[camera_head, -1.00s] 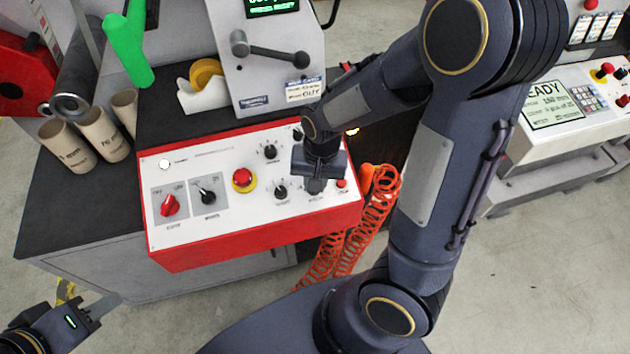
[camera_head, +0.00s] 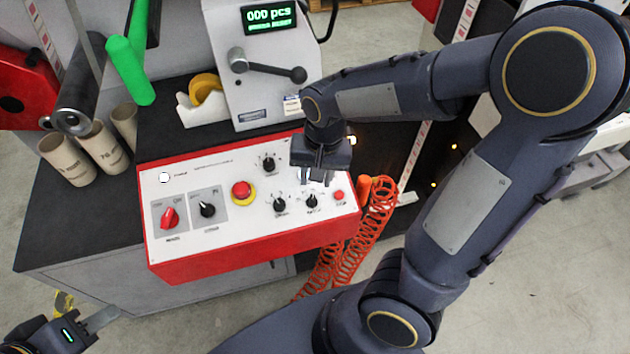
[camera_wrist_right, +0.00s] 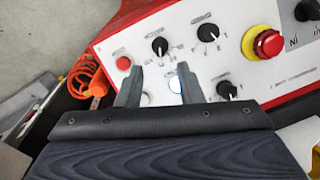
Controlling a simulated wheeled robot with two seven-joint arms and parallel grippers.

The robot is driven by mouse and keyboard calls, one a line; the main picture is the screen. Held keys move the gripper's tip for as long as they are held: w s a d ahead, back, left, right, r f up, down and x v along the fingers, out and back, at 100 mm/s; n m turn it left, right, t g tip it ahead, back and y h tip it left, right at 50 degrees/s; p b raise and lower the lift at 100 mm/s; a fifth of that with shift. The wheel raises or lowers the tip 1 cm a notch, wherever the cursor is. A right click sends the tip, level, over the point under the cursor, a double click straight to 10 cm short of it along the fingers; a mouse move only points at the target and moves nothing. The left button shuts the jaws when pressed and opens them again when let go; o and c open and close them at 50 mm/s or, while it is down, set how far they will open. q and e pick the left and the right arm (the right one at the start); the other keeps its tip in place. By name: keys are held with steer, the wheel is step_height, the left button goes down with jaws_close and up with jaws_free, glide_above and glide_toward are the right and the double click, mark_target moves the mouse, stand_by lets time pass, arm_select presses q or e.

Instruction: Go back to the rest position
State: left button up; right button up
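The control panel (camera_head: 215,240) is a red-edged box with a white top, several dark knobs, a red knob (camera_head: 170,218) and a red stop button on a yellow ring (camera_head: 242,190). My right gripper (camera_head: 318,176) is above its right side, fingers down. In the right wrist view my right gripper (camera_wrist_right: 158,84) shows two fingers apart with nothing held. Behind and between them lie the panel's small knobs and a lit white-blue button (camera_wrist_right: 176,85). My left gripper (camera_head: 98,320) is at the lower left, away from the panel; its finger gap cannot be made out.
Behind the panel stands a grey unit with a lever and a green display (camera_head: 270,18) reading 000 pcs. Cardboard cores (camera_head: 68,158) and a green handle (camera_head: 132,60) are at the left. An orange coiled hose (camera_head: 365,235) hangs right of the panel. Open floor lies in front.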

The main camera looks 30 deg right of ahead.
stand_by(0.5)
steer(key=s+a+r+n+t+y, duration=0.1)
steer(key=s+r+n+t+y, duration=0.2)
steer(key=s+r+n+t, duration=0.2)
steer(key=s+r, duration=0.3)
steer(key=s, duration=0.3)
steer(key=shift+s+a+r, duration=0.15)
steer(key=shift+s+a, duration=0.2)
steer(key=shift+a, duration=0.05)
arm_select(q)
steer(key=shift+o, duration=0.3)
stand_by(1.1)
